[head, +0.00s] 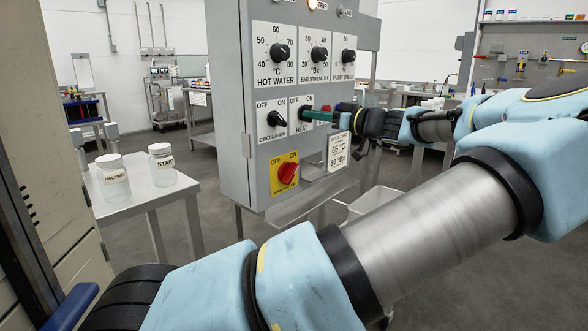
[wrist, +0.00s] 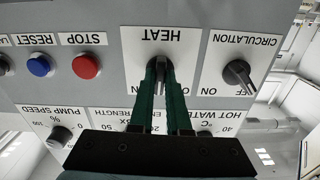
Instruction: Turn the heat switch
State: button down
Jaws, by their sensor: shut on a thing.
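The heat switch (head: 302,114) is a dark knob on a white plate marked HEAT, OFF and ON, on the front of the grey control box (head: 232,100). In the wrist view, which is upside down, the heat switch (wrist: 159,91) sits between the two green fingers. My gripper (head: 308,115) reaches in from the right in the head view and covers much of the plate. In the wrist view my gripper (wrist: 160,68) is shut on the switch, one finger on each side. The fingers hide part of the knob, so its exact setting is hard to read.
The circulation switch (head: 276,119) is close beside the heat switch. Red stop (wrist: 86,66) and blue reset (wrist: 39,65) buttons are on the other side. Dials sit above, and a red main switch (head: 287,172) below. A table (head: 150,190) with two jars stands left.

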jog(key=shift+f+n+b, duration=0.25)
jog(key=shift+n+b, duration=0.05)
jog(key=shift+b, duration=0.65)
jog(key=shift+r+n+b, duration=0.25)
jog(key=shift+n+b, duration=0.45)
jog(key=shift+b, duration=0.4)
jog(key=shift+f+b, duration=0.15)
jog(key=shift+b, duration=0.2)
